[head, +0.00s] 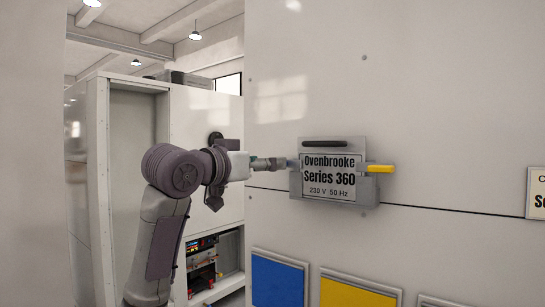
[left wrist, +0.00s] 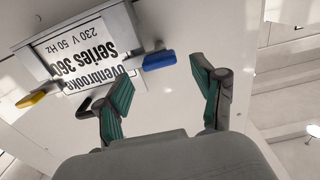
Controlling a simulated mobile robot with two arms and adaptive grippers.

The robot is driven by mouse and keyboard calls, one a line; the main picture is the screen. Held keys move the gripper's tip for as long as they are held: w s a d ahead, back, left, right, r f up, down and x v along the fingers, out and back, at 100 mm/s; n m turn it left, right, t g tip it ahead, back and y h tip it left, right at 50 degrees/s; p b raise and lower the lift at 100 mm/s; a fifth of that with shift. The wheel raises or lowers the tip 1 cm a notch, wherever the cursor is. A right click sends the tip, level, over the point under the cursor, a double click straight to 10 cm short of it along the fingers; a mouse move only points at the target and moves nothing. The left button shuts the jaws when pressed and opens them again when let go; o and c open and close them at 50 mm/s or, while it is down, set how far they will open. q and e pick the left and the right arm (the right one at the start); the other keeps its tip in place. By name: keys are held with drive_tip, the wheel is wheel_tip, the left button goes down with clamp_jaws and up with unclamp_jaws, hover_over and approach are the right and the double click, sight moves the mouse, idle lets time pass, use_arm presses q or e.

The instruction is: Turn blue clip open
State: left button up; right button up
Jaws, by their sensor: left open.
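The blue clip (left wrist: 158,60) sticks out from one side edge of the grey holder (left wrist: 130,28) in the left wrist view, which is upside down. In the head view my left gripper (head: 275,163) is at the left side of the holder (head: 367,190) and hides most or all of the blue clip. My left gripper (left wrist: 161,73) is open, with the clip just ahead of the gap between its teal fingertips. Contact cannot be seen. A yellow clip (head: 380,169) sticks out from the holder's right side. The sign (head: 329,175) reads "Ovenbrooke Series 360".
A black handle (head: 324,143) sits on the holder's top edge, close to one finger in the wrist view. The holder is on a pale wall panel (head: 440,110). Blue (head: 278,280) and yellow (head: 356,290) panels are below. An open cabinet (head: 135,130) stands behind my arm.

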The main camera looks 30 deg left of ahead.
use_arm(q)
drive_tip(key=w, duration=0.3)
drive_tip(key=shift+w+d, duration=0.1)
drive_tip(key=c, duration=1.1)
drive_tip(key=shift+p, duration=0.35)
drive_tip(key=shift+c, duration=0.2)
